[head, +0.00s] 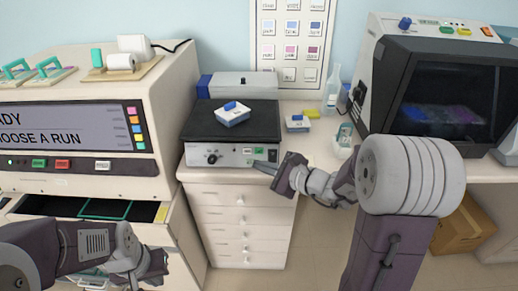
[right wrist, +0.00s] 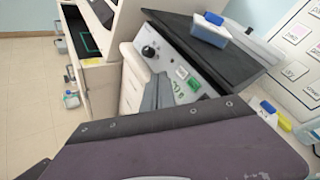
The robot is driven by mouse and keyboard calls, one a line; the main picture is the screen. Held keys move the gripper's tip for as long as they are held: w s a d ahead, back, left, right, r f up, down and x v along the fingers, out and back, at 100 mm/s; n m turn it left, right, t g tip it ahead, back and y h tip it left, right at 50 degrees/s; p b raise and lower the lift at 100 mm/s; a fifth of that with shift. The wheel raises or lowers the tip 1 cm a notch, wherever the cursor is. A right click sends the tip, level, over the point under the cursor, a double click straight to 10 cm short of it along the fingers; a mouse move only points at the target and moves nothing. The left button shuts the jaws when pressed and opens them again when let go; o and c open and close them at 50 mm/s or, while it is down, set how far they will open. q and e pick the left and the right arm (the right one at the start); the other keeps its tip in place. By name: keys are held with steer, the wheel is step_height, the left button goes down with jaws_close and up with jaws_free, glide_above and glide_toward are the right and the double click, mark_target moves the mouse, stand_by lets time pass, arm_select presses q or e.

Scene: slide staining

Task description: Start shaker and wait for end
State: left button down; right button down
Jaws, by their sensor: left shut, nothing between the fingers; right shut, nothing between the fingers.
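The shaker (head: 225,155) stands on the drawer cabinet, with a black top platform (head: 212,124) and a pale front panel with a knob and small green-marked controls. A small white box with a blue top (head: 233,115) sits on the platform; it also shows in the right wrist view (right wrist: 210,31). My right gripper (head: 264,167) is shut and empty, its tips at the right part of the panel, just below the controls. In the right wrist view the tips (right wrist: 158,92) are beside the green buttons (right wrist: 188,78); contact cannot be told. My left gripper (head: 155,266) is shut and empty, low at the left.
A stainer with a screen (head: 62,125) reading "ADY" and "CHOOSE A RUN" stands left, above an open drawer (head: 90,208). A dark-hooded machine (head: 445,95) stands right. A bottle (head: 332,92) and small boxes (head: 297,123) are right of the shaker.

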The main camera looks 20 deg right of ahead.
mark_target(262, 158)
steer(key=shift+w, duration=0.1)
steer(key=shift+w+d+f+b, duration=0.15)
steer(key=shift+w+d+f, duration=0.3)
steer(key=shift+w, duration=0.85)
steer(key=shift+w+d+f+b, duration=0.1)
steer(key=shift+w+d+f, duration=0.2)
steer(key=shift+w+f, duration=0.65)
steer(key=shift+w+d+f+b, duration=0.15)
steer(key=shift+w+d+f, duration=0.15)
steer(key=shift+w, duration=1.3)
steer(key=shift+w+d+f+b, duration=0.15)
steer(key=shift+w+b, duration=0.15)
steer(key=shift+b, duration=0.05)
